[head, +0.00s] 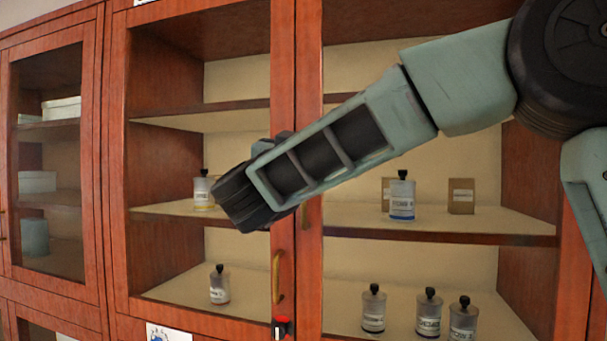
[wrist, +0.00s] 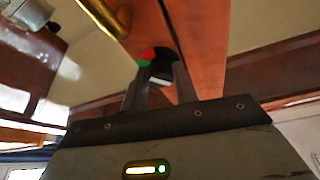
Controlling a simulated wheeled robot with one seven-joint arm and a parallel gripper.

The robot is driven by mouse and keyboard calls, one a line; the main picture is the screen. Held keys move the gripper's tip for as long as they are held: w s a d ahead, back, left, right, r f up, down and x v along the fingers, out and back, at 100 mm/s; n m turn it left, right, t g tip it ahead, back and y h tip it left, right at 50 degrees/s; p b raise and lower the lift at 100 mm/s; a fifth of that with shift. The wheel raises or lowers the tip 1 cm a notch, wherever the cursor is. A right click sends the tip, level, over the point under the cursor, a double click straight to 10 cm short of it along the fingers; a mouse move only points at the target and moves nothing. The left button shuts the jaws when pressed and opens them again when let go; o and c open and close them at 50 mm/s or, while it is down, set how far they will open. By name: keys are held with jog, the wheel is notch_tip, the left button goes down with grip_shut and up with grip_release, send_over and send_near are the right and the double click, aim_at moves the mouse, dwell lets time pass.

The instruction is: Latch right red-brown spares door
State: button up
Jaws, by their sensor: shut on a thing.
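A red-brown glazed cabinet door (head: 283,70) stands in front of shelves, with a curved brass handle (head: 277,275) low on its stile. A small latch with red, black and white parts (head: 281,328) sits below that handle. In the wrist view, my gripper (wrist: 158,78) is shut on a dark latch knob with a white face (wrist: 158,77). Red and green marks (wrist: 146,58) show beside the knob. A brass handle (wrist: 105,16) is close by on the same red-brown stile. In the head view my arm hides the fingertips and the part they hold.
Shelves behind the glass hold several jars, one of them a jar with a blue label (head: 402,198), and a small brown box (head: 461,196). A second glazed door (head: 50,160) is at the left. My forearm crosses the front of the cabinet from the right.

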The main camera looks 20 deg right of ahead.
jog(key=m+b, duration=0.1)
jog(key=m+g+h+b, duration=0.1)
jog(key=m, duration=0.1)
jog(key=m+g+b, duration=0.1)
jog(key=m+b, duration=0.1)
jog(key=shift+a+f+h, duration=0.1)
jog(key=shift+f+h, duration=0.15)
jog(key=shift+h, duration=0.05)
jog(key=shift+w+r+m+g+h+b, duration=0.1)
jog(key=shift+r+m+g+h+b, duration=0.1)
jog(key=shift+m+g+b, duration=0.6)
jog(key=shift+r+m+g+h+b, duration=0.1)
jog(key=shift+m+g+h+b, duration=0.15)
jog(key=shift+m, duration=1.05)
jog(key=shift+m+g, duration=0.25)
jog(key=shift+m, duration=0.05)
jog(key=o, duration=1)
jog(key=shift+c, duration=0.2)
jog(key=shift+a, duration=0.15)
jog(key=b+v, duration=0.3)
jog(key=v, duration=1.4)
jog(key=shift+s, duration=0.2)
